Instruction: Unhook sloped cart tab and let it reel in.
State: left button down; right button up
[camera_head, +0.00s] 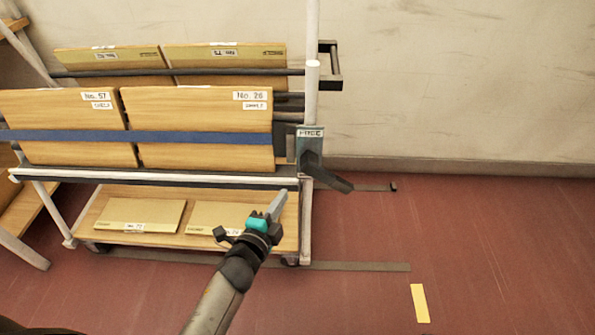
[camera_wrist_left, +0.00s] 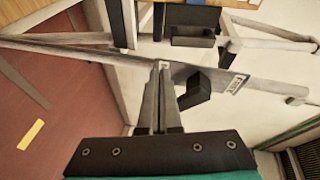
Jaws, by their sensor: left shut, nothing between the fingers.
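The sloped cart (camera_head: 145,178) stands at the left with large wooden boards leaning on it. A blue strap (camera_head: 200,137) runs across the front boards towards a bracket (camera_head: 311,140) on the right post. The bracket has a small label, not clearly readable, and a dark angled lever (camera_head: 325,176). I cannot make out a separate tab at the strap's end. My left gripper (camera_head: 277,206) is shut and empty, in front of the lower shelf, below and left of the lever. In the left wrist view its fingers (camera_wrist_left: 159,70) are together near the lever (camera_wrist_left: 195,91). My right gripper is out of view.
Two flat boards (camera_head: 139,215) lie on the lower shelf. A dark rectangular bracket (camera_head: 337,68) sticks out beyond the post (camera_head: 312,95). The wall (camera_head: 450,80) is close behind. The red floor (camera_head: 480,240) at right is open, with a yellow mark (camera_head: 420,303).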

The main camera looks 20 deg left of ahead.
pick_arm(q)
jog(key=w+r+m+t+b, duration=0.1)
jog(key=w+r+b, duration=0.3)
jog(key=w, duration=0.7)
jog(key=shift+w+m+t, duration=0.3)
jog(key=shift+m+t, duration=0.1)
jog(key=shift+m, duration=0.3)
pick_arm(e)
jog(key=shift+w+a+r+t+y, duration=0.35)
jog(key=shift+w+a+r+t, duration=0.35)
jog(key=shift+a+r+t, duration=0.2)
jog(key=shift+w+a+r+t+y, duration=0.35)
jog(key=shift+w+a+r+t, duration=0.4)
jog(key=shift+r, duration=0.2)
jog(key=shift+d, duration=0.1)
